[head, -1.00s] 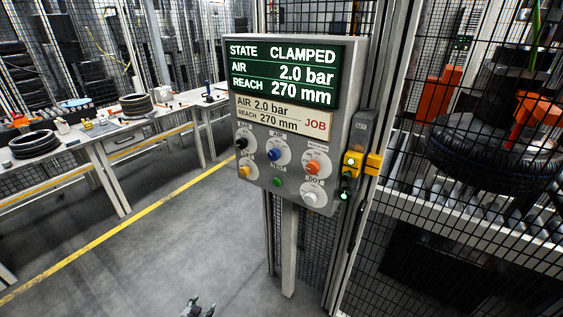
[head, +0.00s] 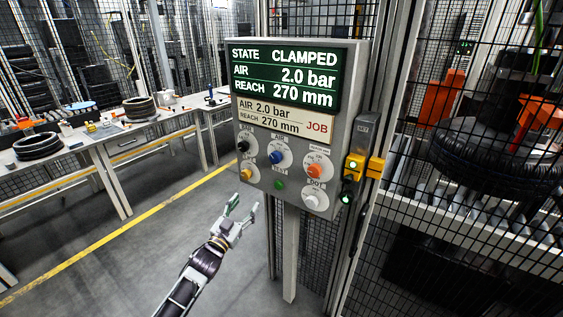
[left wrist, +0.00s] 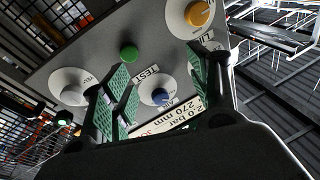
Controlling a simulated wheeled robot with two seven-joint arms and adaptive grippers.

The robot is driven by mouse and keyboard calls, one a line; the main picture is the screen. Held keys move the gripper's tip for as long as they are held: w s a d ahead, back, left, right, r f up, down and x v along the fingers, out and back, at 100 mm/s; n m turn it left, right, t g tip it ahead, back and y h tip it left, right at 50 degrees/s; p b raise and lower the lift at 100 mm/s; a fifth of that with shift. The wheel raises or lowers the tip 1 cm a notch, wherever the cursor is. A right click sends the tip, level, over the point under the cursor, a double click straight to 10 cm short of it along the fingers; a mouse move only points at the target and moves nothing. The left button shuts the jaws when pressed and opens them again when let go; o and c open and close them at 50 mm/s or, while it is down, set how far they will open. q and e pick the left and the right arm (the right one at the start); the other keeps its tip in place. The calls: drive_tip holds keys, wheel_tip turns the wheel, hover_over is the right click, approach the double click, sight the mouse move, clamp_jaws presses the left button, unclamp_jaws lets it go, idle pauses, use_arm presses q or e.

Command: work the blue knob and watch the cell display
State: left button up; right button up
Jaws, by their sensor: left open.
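The blue knob (head: 276,157) sits on a white dial in the middle of the grey control panel (head: 240,115). In the left wrist view the blue knob (left wrist: 160,97) shows between the two green-padded fingers. The cell display (head: 284,76) reads STATE CLAMPED, AIR 2.0 bar, REACH 270 mm. A JOB plate (head: 283,118) below it reads AIR 2.0 bar, REACH 270 mm. My left gripper (head: 244,205) is open and empty, below and left of the knob, apart from it. My right gripper is not in view.
Benches (head: 110,140) stand left. The floor before the panel is clear.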

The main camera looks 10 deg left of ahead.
use_arm(q)
drive_tip(key=s+d+r+t+h, duration=0.1)
drive_tip(key=d+r+h, duration=0.2)
drive_tip(key=r, duration=0.5)
drive_tip(key=shift+s+d+n+t+h, duration=0.3)
drive_tip(key=shift+s+d+n+t, duration=0.1)
drive_tip(key=shift+d, duration=0.15)
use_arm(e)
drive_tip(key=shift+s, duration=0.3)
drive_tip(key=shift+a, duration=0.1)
use_arm(q)
drive_tip(key=shift+w+r, duration=0.1)
drive_tip(key=shift+w, duration=0.05)
drive_tip(key=p, duration=0.1)
approach(274, 159)
drive_tip(key=shift+x, duration=1.95)
drive_tip(key=shift+p+x, duration=0.55)
drive_tip(key=shift+x, duration=2.25)
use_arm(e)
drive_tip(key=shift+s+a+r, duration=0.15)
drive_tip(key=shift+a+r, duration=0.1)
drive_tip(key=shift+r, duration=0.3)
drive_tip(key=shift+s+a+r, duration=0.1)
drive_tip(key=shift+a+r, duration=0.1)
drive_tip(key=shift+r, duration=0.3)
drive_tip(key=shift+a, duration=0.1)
